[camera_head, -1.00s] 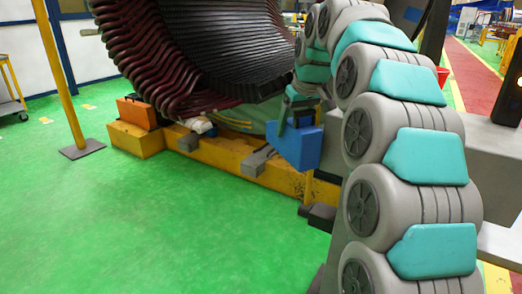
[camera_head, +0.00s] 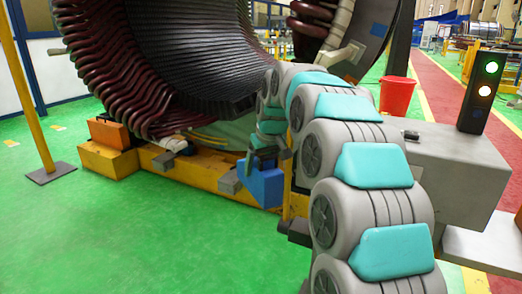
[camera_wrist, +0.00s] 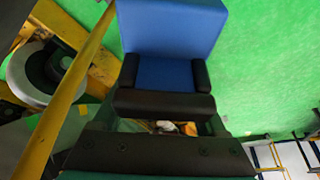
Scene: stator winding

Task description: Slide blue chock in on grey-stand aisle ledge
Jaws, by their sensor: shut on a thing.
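My gripper (camera_wrist: 165,74) is shut on the blue chock (camera_head: 262,187), a blue block with a stepped shape. In the wrist view the chock (camera_wrist: 170,28) sits between two black finger pads. In the head view it hangs in front of the yellow base beam (camera_head: 205,172), below the big stator. I cannot tell whether it touches the beam. A grey stand (camera_head: 450,172) with a signal light is at the right, by the red aisle. Its ledge cannot be made out clearly; my arm covers much of the space beside it.
A yellow post (camera_wrist: 62,95) runs close beside the chock in the wrist view. A grey block (camera_head: 230,181) sits on the beam just left of the chock. An orange box (camera_head: 108,133) is farther left. A red bucket (camera_head: 397,97) stands behind my arm.

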